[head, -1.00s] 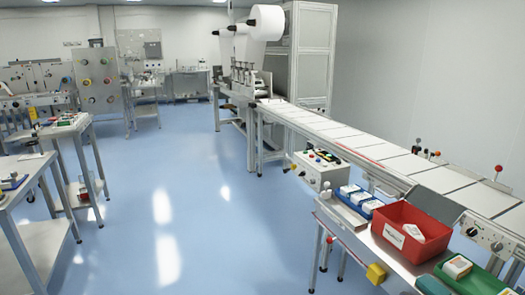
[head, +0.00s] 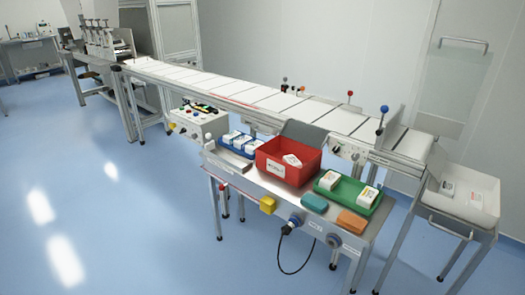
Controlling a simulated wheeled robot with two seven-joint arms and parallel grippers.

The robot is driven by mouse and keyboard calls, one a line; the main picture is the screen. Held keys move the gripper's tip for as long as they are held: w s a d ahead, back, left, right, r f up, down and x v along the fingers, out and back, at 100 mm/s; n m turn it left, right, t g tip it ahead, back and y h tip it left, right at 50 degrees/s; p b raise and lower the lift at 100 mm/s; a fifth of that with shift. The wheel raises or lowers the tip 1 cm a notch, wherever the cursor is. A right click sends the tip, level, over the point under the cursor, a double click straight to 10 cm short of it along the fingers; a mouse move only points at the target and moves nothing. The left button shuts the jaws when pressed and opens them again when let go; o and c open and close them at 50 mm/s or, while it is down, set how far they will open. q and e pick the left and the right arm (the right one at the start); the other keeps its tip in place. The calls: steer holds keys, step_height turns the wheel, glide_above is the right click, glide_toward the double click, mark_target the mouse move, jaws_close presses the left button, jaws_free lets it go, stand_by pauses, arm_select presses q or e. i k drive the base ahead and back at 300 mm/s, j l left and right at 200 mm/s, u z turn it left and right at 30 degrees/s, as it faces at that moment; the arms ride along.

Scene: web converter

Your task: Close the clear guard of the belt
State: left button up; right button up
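The belt (head: 253,97), a long white segmented conveyor, runs from the machine at the upper left to the right side of the head view. A clear panel (head: 456,85) stands upright at the belt's right end, with a bar handle (head: 463,42) along its top. It looks like the clear guard, standing raised, and the belt's surface is uncovered. The panel's hinge and lower edge are hard to make out. Neither of my grippers is in view.
A steel side table in front of the belt holds a red bin (head: 284,166), a green tray (head: 357,200) and a blue tray (head: 236,151). A white bin (head: 465,207) stands below the belt's right end. Blue floor (head: 120,220) is clear at left.

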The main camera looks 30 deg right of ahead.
mark_target(487, 44)
steer(key=z, duration=2.05)
steer(key=i+l+u, duration=0.4)
steer(key=i+l, duration=0.95)
steer(key=l, duration=0.1)
